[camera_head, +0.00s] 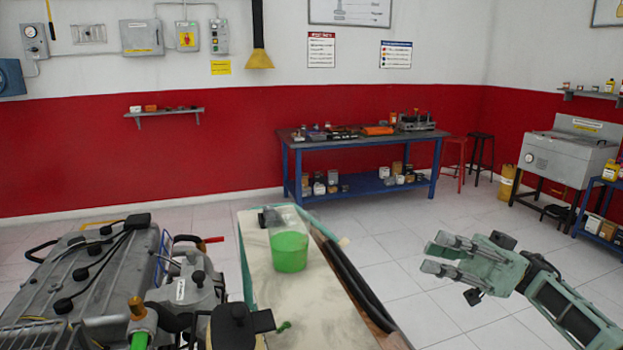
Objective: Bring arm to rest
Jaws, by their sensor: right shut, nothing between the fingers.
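My right gripper (431,252) is at the right of the head view, its arm coming in from the lower right. Its two grey-green fingers point left over the tiled floor. It is shut with nothing between the fingers and touches nothing that I can see. It is to the right of the pale-topped bench (300,315). My left gripper is not in view.
A clear cup of green liquid (289,252) stands on the bench, with black hoses (352,285) along its right edge. A grey engine (85,275) fills the lower left. A blue workbench (360,140) stands at the back wall. Open floor surrounds my right gripper.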

